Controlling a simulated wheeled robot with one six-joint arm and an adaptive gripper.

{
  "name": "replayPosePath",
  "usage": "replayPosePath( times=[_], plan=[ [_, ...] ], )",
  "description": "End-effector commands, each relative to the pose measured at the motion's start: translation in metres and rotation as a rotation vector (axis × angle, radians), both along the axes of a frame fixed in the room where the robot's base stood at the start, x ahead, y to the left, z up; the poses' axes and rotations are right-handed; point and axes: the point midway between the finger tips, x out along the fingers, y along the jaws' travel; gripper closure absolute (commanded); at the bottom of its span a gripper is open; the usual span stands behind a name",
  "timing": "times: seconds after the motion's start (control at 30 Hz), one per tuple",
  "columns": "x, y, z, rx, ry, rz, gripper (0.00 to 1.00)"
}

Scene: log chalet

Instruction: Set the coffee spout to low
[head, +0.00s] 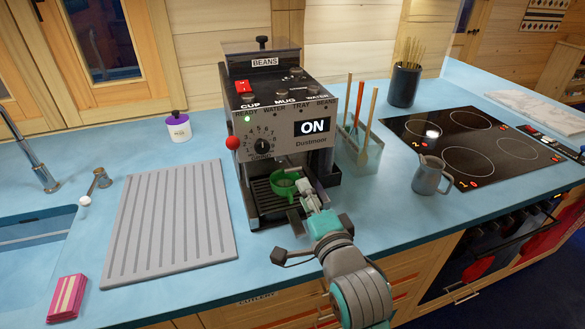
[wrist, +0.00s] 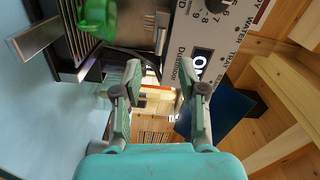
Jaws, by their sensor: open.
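The coffee machine (head: 285,120) stands on the blue counter with its display reading ON and a green light lit by READY. A green cup (head: 284,183) is on its drip tray (head: 262,206), and it also shows at the top left of the wrist view (wrist: 98,16). My gripper (head: 308,200) is at the machine's front, just right of the cup. In the wrist view my gripper (wrist: 160,82) has its fingers apart, with nothing held between them. I cannot make out the coffee spout or its height clearly.
A holder with stirring sticks (head: 358,150) stands close to the machine's right side. A metal jug (head: 430,176) is by the black hob (head: 470,150). A ridged grey board (head: 170,220) lies to the left. A red-knobbed lever (head: 233,143) sticks out at the machine's left.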

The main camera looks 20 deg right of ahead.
Motion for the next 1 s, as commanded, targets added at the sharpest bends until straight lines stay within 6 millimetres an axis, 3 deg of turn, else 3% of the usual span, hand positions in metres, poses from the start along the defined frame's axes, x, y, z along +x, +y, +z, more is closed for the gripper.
replayPosePath(
  times=[0.5,0.7,1.0],
  plan=[
    [0.083,0.0,0.0,-0.002,0.0,-0.001,0.59],
    [0.097,0.0,0.0,-0.002,-0.001,-0.001,0.59],
    [0.099,0.0,0.0,-0.002,-0.001,0.0,0.59]
  ],
)
